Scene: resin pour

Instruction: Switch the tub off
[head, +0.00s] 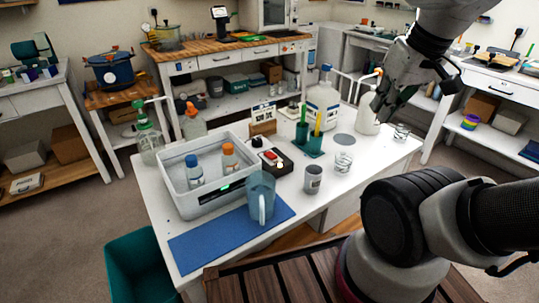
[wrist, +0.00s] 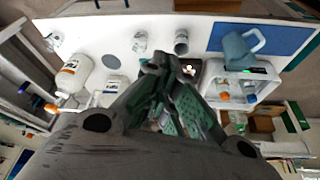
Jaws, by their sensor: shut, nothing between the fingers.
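The tub (head: 190,207) is a pale open box on the left part of the white table, with two capped bottles inside. A small lit green-white mark (head: 224,187) shows on its front wall. A black box with a red part and a white part (head: 272,160) stands just right of the tub. In the wrist view the tub (wrist: 228,105) is at the right, with its green light (wrist: 259,70) showing. My gripper (head: 382,108) is shut and empty, above the table's right end and well away from the tub.
A blue jug (head: 262,196) stands on a blue mat (head: 200,249) in front of the tub. Teal cups with tools (head: 308,146), a large jug (head: 322,108), a pump bottle (head: 367,118) and small cups (head: 313,180) stand across the table. The front right tabletop is clear.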

